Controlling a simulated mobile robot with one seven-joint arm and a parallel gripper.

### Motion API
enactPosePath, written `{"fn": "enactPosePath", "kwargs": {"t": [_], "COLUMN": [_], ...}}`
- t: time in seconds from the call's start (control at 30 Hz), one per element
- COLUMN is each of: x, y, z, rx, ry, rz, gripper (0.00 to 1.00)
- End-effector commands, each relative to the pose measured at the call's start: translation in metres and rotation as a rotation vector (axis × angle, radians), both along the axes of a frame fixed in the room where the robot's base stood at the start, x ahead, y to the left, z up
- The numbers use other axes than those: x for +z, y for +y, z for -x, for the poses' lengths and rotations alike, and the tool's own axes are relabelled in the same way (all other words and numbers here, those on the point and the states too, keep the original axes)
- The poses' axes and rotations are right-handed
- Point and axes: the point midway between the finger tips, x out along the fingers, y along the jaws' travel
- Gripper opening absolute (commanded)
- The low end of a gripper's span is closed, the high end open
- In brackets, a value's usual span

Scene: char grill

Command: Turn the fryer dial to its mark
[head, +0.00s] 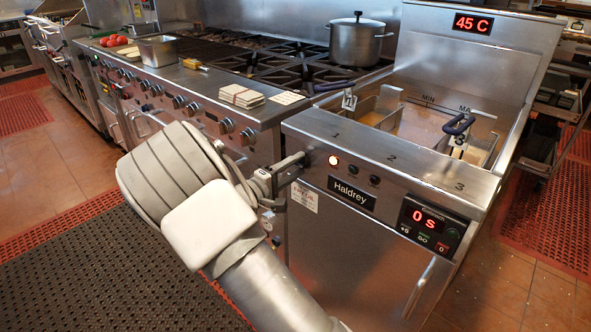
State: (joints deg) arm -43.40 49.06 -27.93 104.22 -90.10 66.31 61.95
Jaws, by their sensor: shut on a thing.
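The steel fryer (330,125) stands right of centre, with its Haldrey label (351,192) on the front panel. My gripper (289,172) is at the left end of that panel, shut on the fryer dial. The dial is mostly hidden behind the fingers, and I cannot make out its mark or pointer. The temperature display (471,24) on the fryer's back reads 45 C.
A timer panel (429,221) reads 0 s. Fryer baskets (458,128) with dark handles are in the oil vat. Left stands the range with a pot (357,42), grates and several front knobs.

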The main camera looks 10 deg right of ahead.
Motion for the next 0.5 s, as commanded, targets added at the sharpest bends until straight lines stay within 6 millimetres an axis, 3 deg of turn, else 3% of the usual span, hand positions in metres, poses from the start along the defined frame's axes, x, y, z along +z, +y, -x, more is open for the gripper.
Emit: {"fn": "enactPosePath", "kwargs": {"t": [0.3,0.33,0.47,0.5], "x": [-0.0005,-0.0005,-0.0004,-0.0004], "y": [0.0005,0.0005,0.0005,0.0004], "z": [0.0003,0.0003,0.0002,0.0002], "rx": [0.001,0.001,0.001,0.000], "ry": [0.001,0.001,0.001,0.001], "rz": [-0.001,-0.001,-0.001,-0.001], "gripper": [0.00,0.54,0.77,0.79]}}
